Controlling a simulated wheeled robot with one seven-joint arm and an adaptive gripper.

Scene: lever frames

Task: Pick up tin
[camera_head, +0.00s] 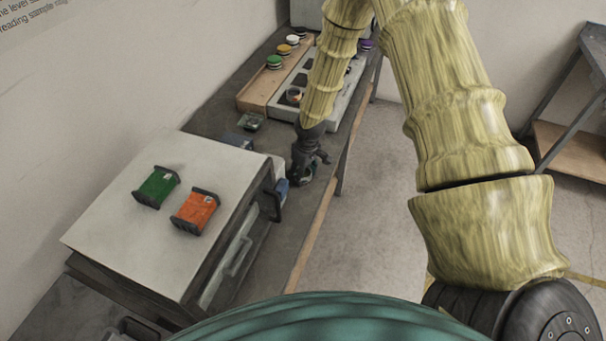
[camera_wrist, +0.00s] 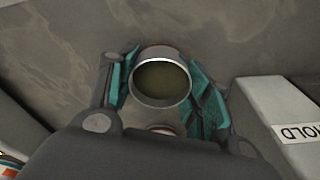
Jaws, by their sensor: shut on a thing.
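The tin (camera_wrist: 160,78) shows in the wrist view as an open round metal can with a bright rim and a dark olive inside. My gripper (camera_wrist: 162,98) has its teal finger pads on either side of the tin and is shut on it. In the head view my gripper (camera_head: 308,170) is over the grey bench, between the white-topped cabinet and the tray. There the tin is mostly hidden by my gripper, and I cannot tell whether it touches the bench.
A white-topped cabinet (camera_head: 110,230) bears a green block (camera_head: 156,187) and an orange block (camera_head: 195,211). A grey tray (camera_head: 338,118) and a wooden rack (camera_head: 262,92) with coloured-lidded jars stand behind. A pale box marked "HOLD" (camera_wrist: 285,110) is close on the right in the wrist view.

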